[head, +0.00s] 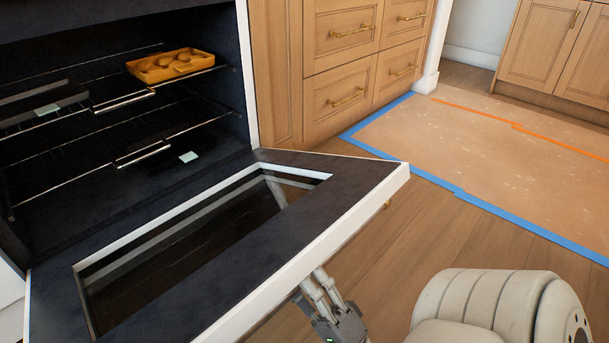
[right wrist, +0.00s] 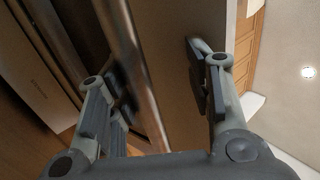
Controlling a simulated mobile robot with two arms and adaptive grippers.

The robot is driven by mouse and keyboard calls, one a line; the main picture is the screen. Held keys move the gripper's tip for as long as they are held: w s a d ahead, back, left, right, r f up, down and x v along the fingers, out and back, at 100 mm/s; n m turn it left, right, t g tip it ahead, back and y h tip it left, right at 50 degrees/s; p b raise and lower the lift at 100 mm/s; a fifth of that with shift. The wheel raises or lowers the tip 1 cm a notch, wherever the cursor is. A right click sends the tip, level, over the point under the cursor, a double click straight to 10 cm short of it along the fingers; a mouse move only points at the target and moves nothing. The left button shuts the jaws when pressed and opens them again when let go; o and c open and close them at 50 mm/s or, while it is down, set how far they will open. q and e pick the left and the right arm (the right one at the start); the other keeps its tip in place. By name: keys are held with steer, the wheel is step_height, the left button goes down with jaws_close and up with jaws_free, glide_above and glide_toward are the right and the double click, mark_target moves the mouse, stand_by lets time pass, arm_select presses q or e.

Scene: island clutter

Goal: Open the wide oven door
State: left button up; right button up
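The wide oven door (head: 300,215) is swung down, close to level, with its dark inner face and window upward. The oven cavity (head: 100,165) behind it is exposed. My right gripper (head: 318,285) is beneath the door's front edge, its fingertips partly hidden by it. In the right wrist view, its fingers (right wrist: 160,90) stand wide apart. A shiny metal bar (right wrist: 137,70), which looks like the door handle, and a flat panel run between them. I cannot tell whether either finger touches them. My left gripper is not in view.
Inside the oven are wire racks (head: 150,150) and an orange tray (head: 178,73) holding brown food. Wooden drawers (head: 340,50) stand right of the oven. Blue tape (head: 470,200) borders a floor covering (head: 500,150). The floor ahead is clear.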

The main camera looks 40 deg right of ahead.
steer(key=shift+s+r, duration=0.1)
steer(key=shift+r, duration=0.25)
steer(key=shift+f, duration=0.1)
